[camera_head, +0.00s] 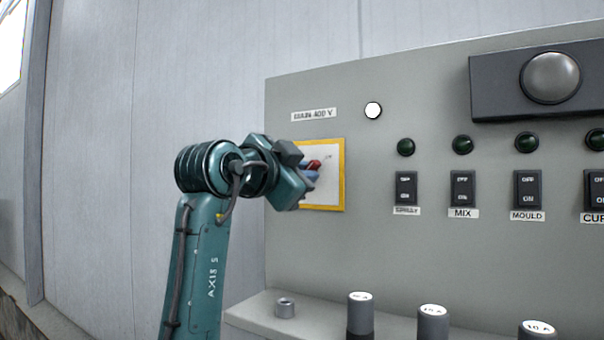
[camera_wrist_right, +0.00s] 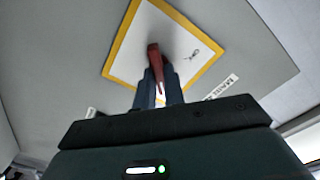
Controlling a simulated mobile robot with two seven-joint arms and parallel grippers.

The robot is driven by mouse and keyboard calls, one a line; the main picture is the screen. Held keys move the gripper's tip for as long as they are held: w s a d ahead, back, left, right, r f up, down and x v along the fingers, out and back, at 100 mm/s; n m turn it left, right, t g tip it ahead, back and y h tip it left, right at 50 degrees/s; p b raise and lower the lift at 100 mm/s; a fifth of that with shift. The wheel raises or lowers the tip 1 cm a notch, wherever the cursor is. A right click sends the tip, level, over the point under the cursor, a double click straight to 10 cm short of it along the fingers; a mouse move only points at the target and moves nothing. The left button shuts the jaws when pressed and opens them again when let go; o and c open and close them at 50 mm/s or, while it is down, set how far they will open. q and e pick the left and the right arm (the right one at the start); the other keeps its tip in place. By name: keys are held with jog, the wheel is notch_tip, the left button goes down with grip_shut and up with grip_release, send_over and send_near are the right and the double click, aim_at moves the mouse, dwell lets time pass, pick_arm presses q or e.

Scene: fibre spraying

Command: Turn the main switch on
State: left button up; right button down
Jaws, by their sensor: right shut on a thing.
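The main switch has a red handle (camera_head: 313,164) on a white plate with a yellow frame (camera_head: 342,190). It is on the left of the grey panel, under a label that reads like "MAIN 400 V" (camera_head: 313,115). My right gripper (camera_head: 308,174) is at the plate, its fingers closed around the handle. In the right wrist view the red handle (camera_wrist_right: 154,56) stands between the dark blue fingers (camera_wrist_right: 160,88). A marking (camera_wrist_right: 194,54) on the plate is too small to read surely. The fingers partly hide the handle. My left gripper is not in view.
A white round lamp (camera_head: 373,110) is above the switch on the right. Dark green lamps (camera_head: 462,145) and black rocker switches (camera_head: 463,190) line the panel to the right. A ledge (camera_head: 255,315) below carries several grey cylinders (camera_head: 433,322). The wall on the left is clear.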

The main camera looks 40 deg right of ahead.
dwell(0.4)
jog(key=c, duration=1.5)
grip_release()
jog(key=shift+a, duration=0.1)
jog(key=b+v, duration=0.2)
jog(key=v, duration=1.1)
jog(key=shift+b, duration=0.3)
